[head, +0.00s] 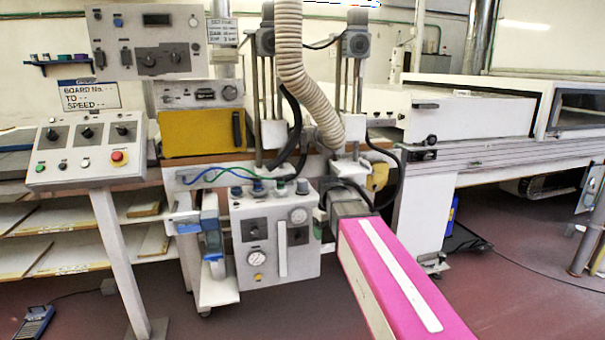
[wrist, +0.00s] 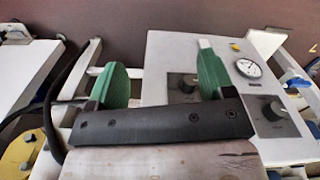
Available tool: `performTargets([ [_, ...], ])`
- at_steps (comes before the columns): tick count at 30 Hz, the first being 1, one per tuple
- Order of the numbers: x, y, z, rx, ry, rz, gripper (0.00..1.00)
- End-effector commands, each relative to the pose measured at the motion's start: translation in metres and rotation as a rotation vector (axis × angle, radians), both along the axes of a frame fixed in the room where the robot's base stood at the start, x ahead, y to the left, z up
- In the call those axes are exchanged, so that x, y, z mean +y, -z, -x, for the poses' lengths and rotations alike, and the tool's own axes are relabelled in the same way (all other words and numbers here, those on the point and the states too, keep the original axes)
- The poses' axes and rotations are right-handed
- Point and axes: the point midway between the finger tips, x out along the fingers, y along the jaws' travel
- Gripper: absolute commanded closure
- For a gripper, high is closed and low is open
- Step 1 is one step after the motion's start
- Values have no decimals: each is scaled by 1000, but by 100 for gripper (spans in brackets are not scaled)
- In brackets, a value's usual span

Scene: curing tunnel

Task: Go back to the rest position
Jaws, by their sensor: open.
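My gripper (wrist: 160,62) shows in the wrist view. Its two green fingers stand wide apart on a dark bar, open, with nothing held between them. Beyond the fingers lies a pale control box (wrist: 200,50) with a round gauge (wrist: 248,68) and dark knobs. The right finger overlaps the box's face in the picture; I cannot tell how far off it is. I cannot make out my gripper in the head view. No rest position is marked in either view.
In the head view, a box with gauges (head: 272,262) sits low on the machine. A pink beam (head: 395,280) reaches toward the front. A sloped control panel (head: 86,150) stands left. The conveyor tunnel (head: 470,103) runs right. Reddish floor (head: 520,285) is mostly clear at front right.

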Motion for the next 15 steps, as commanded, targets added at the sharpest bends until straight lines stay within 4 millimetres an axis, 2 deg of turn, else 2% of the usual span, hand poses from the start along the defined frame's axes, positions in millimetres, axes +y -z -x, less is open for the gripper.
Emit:
performTargets([
  [1, -11, 19, 14, 4, 41, 0, 25],
  [6, -40, 72, 46, 3, 183, 0, 25],
  [15, -84, 148, 109, 2, 423, 0, 25],
])
